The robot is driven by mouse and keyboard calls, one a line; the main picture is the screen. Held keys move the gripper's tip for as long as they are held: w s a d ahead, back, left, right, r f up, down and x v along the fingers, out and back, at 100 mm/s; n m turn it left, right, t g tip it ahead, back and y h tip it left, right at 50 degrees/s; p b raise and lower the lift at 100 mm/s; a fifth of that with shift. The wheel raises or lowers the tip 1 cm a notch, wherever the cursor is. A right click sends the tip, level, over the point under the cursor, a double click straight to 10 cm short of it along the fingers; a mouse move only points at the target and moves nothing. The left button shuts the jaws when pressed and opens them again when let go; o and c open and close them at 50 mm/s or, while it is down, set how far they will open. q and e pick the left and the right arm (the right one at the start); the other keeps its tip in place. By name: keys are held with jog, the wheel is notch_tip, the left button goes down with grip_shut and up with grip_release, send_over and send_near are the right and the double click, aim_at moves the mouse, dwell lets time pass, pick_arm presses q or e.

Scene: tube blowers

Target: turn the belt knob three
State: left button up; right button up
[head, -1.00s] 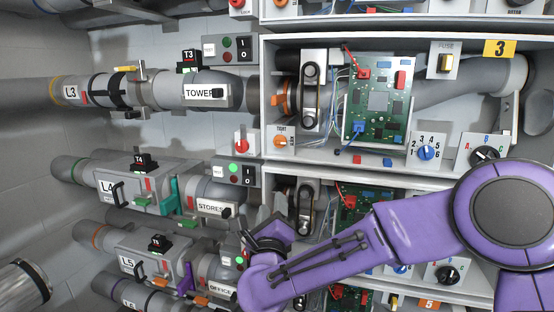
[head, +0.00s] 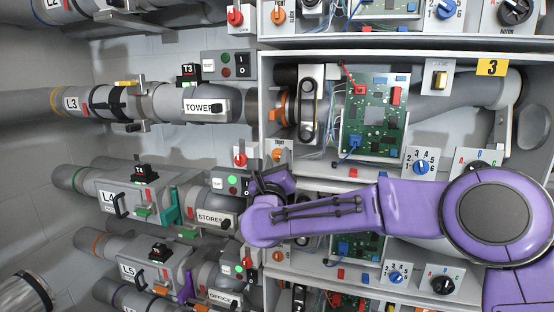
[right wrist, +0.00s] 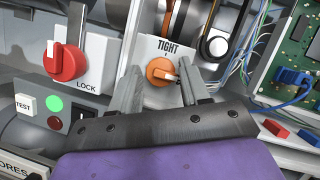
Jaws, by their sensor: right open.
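The belt knob of bay three is a small orange knob (head: 278,154) on a white plate, left of the bay's lower edge. In the right wrist view the orange knob (right wrist: 160,71) sits under the word TIGHT, with its grip lying roughly sideways. My right gripper (head: 268,178) is just below the knob in the head view. In the right wrist view its open fingers (right wrist: 160,88) point at the plate, one on each side of the knob. Nothing is held, and I cannot tell whether either finger touches the knob. My left gripper is not in view.
A red LOCK knob (right wrist: 65,62) is close on the left, above a TEST panel with a green lamp (right wrist: 54,103). The belt and pulley (head: 308,105) and a green circuit board (head: 374,120) with loose wires are to the right. Labelled pipes fill the left.

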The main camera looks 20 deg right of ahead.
jog(key=c, duration=0.7)
